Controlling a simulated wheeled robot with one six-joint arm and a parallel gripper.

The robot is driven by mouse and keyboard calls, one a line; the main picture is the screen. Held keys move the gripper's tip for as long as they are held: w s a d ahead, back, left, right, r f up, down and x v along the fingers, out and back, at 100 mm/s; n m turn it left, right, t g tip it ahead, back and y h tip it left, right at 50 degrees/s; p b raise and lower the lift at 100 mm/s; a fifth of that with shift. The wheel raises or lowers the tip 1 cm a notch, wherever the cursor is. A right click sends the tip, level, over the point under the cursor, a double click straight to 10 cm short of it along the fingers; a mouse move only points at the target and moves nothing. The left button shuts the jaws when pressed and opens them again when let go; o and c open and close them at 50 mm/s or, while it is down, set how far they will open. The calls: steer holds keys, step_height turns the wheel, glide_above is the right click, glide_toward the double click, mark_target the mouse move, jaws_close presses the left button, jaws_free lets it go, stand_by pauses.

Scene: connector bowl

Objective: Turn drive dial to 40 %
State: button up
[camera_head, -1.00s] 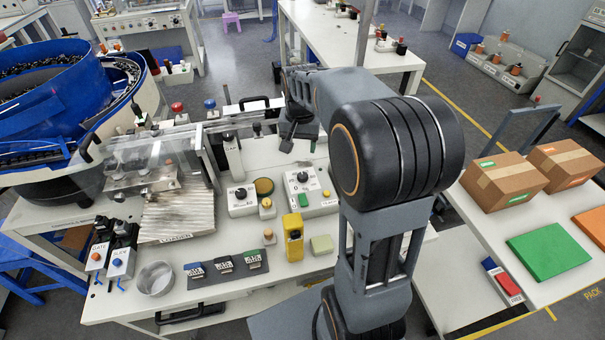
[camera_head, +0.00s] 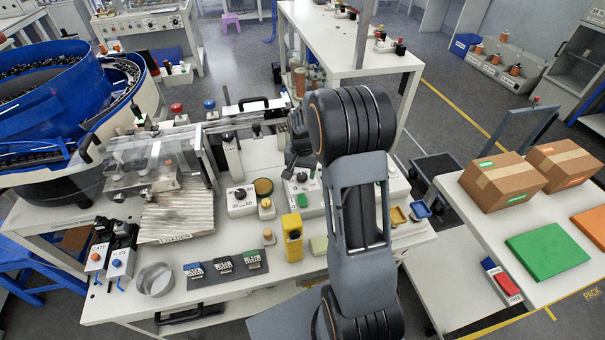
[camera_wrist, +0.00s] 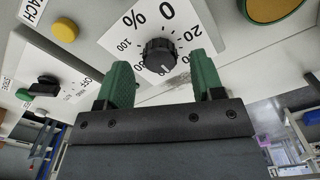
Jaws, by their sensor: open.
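A pale pointer mark on the knob faces down and slightly right in the picture. My gripper (camera_wrist: 161,66) is open, with one green finger on each side of the knob and visible gaps between. Contact is not seen. In the head view my gripper (camera_head: 295,162) is at the right white control box (camera_head: 314,200), where the dial is largely covered.
A second white box with a black knob (camera_head: 239,193) and an olive disc (camera_head: 263,187) stand to the left. A yellow block (camera_head: 292,238) stands in front. The wrist view shows a yellow button (camera_wrist: 65,27) and a black switch (camera_wrist: 45,86) beside the dial.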

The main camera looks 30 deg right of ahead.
mark_target(302, 176)
steer(key=shift+f, duration=0.85)
steer(key=shift+c, duration=0.2)
steer(key=c, duration=0.9)
steer(key=shift+n+b, duration=0.3)
steer(key=shift+n, duration=0.8)
steer(key=n, duration=0.3)
steer(key=o, duration=0.9)
steer(key=shift+o, duration=0.2)
step_height(302, 176, up, 14)
